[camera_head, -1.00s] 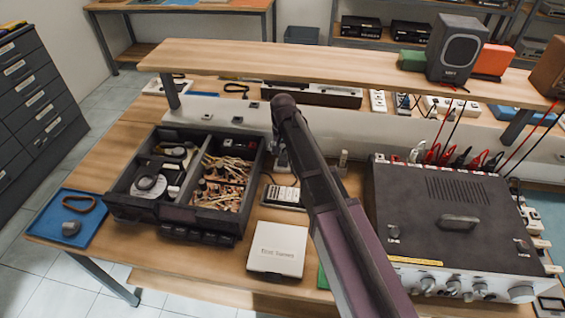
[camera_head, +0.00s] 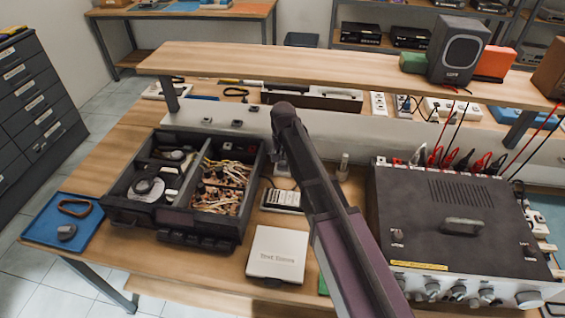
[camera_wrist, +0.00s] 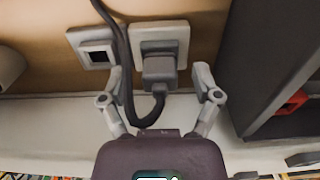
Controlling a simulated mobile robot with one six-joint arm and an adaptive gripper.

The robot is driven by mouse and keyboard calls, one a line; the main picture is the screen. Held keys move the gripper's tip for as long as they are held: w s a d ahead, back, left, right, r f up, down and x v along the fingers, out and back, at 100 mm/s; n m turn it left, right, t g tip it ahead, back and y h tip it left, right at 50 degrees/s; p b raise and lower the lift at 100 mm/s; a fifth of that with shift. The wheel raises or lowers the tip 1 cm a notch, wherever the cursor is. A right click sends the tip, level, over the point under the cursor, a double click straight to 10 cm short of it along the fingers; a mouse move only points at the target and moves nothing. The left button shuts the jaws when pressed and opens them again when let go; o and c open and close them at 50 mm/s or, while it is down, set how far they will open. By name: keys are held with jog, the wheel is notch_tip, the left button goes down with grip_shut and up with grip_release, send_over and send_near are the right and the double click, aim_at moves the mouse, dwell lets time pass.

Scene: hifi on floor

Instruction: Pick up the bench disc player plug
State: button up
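The plug (camera_wrist: 159,72) is a dark grey block seated in a white square wall socket (camera_wrist: 159,37) in the wrist view. Its dark cable (camera_wrist: 129,70) bends below the plug and runs up past its left side. My gripper (camera_wrist: 158,74) is open, with one grey finger on each side of the plug in the picture. The cable also passes between the fingers, close to the left one. I see gaps between both fingers and the plug, and cannot tell the depth exactly. In the head view my arm mostly hides the gripper and I cannot make out the plug.
Another socket (camera_wrist: 97,46) sits left of the plug. A dark casing (camera_wrist: 255,60) stands close on the right. In the head view, a parts box (camera_head: 174,216) is left of my arm, a white case (camera_head: 277,253) in front, and a large dark bench device (camera_head: 450,190) at right.

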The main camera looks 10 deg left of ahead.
grip_shut()
jog(key=shift+r, duration=0.15)
notch_tip(320, 180, up, 3)
jog(key=p, duration=0.3)
jog(key=shift+f, duration=0.2)
jog(key=s+d, duration=0.1)
jog(key=s, duration=0.4)
jog(key=s+d+r+p, duration=0.1)
jog(key=s, duration=0.4)
jog(key=s+d+r+p, duration=0.1)
jog(key=s+d, duration=0.1)
jog(key=s, duration=0.3)
jog(key=shift+s+d+r, duration=0.1)
jog(key=shift+s, duration=0.15)
jog(key=shift+s, duration=0.1)
